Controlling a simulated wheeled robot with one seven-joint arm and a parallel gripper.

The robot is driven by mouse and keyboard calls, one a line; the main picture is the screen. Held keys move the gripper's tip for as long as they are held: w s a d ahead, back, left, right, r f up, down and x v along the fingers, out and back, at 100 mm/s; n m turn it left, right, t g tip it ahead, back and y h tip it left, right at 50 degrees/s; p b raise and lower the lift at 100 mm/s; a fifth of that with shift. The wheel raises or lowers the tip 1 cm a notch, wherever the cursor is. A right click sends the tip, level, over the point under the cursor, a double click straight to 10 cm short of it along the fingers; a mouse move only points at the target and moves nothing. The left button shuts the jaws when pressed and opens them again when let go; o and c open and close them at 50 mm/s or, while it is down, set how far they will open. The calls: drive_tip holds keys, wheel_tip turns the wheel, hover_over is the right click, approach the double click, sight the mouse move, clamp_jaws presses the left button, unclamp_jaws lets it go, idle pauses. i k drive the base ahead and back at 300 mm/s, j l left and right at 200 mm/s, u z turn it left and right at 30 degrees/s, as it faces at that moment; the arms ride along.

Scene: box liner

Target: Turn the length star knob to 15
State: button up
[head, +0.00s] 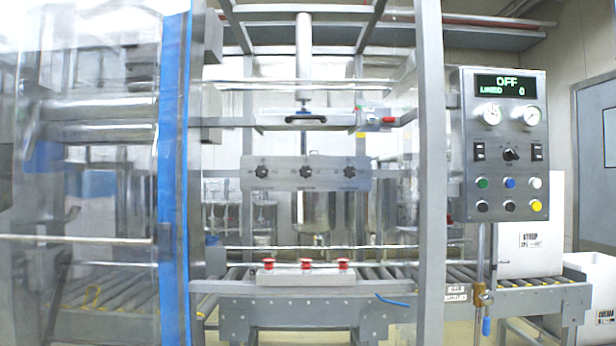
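A grey plate (328,183) hangs across the middle of the machine frame, behind its front opening. It carries three black star knobs in a row: a left one (262,171), a middle one (306,172) and a right one (349,172). Small marks ring each knob and a label sits below each, but they are too small to read. I cannot tell which knob is for length or what value it points to. My gripper is not in view.
A blue-edged clear door (172,180) stands at left of the opening, a grey post (431,160) at right. The control panel (505,185) at right reads OFF, LINED 0.

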sight(261, 172)
drive_tip(key=i+j+u, duration=0.1)
drive_tip(key=i+u, duration=0.25)
drive_tip(key=i+l+u, duration=0.1)
drive_tip(key=i+u, duration=0.3)
drive_tip(key=i, duration=0.15)
